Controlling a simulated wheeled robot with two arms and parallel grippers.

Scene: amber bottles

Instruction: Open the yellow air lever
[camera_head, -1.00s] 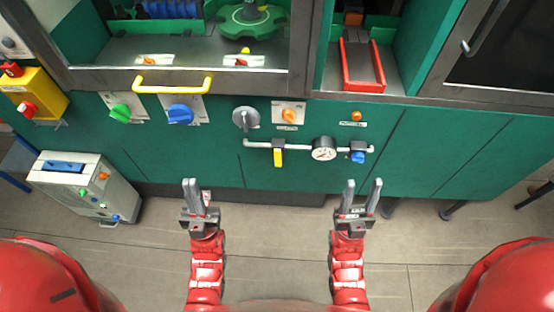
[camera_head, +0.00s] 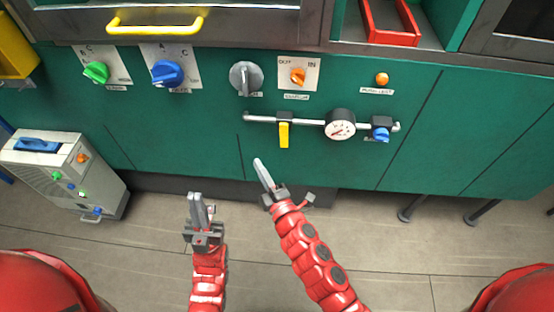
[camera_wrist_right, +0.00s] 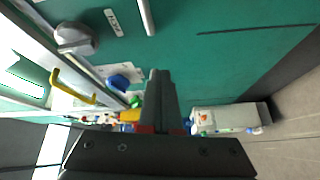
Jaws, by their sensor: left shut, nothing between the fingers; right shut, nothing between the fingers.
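The yellow air lever (camera_head: 284,135) hangs straight down from a grey horizontal pipe (camera_head: 308,121) on the green machine front. My right gripper (camera_head: 263,172) is shut and empty, below and a little left of the lever and apart from it. In the right wrist view its closed fingers (camera_wrist_right: 160,98) point at the panel, and the lever does not show there. My left gripper (camera_head: 197,207) is shut and empty, lower and further left, above the floor.
A round gauge (camera_head: 340,124) and a blue valve knob (camera_head: 381,134) sit on the pipe right of the lever. A grey knob (camera_head: 246,78) and an orange switch (camera_head: 298,77) are above. A grey box (camera_head: 68,173) stands on the floor at left.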

